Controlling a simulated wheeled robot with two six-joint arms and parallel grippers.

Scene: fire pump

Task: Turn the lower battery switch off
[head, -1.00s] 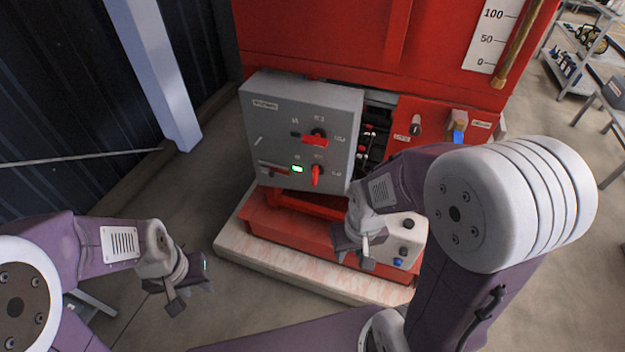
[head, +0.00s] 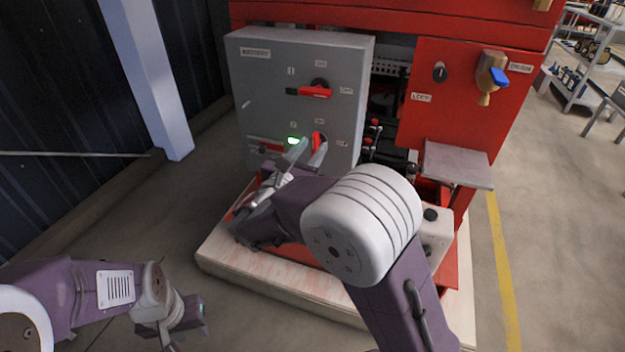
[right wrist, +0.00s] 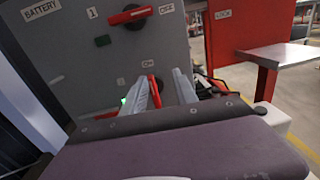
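The grey battery panel (head: 258,85) stands on the left front of the red pump unit. Its lower battery switch (head: 318,139) has a red handle that stands about upright, with a lit green lamp (head: 294,141) to its left. My right gripper (head: 307,153) is open in front of this switch. In the right wrist view the lower switch (right wrist: 154,86) shows between the two open fingers (right wrist: 164,90), nearer the left one; I cannot tell whether they touch. The upper switch (head: 314,92) has its red handle level. My left gripper (head: 172,338) hangs low at left, its fingertips unclear.
A red lock panel (head: 455,110) with a blue-handled valve (head: 495,78) is to the right. A grey shelf plate (head: 458,165) juts out below it. The pale base (head: 215,250) runs along the front. A blue-white post (head: 150,80) stands at left.

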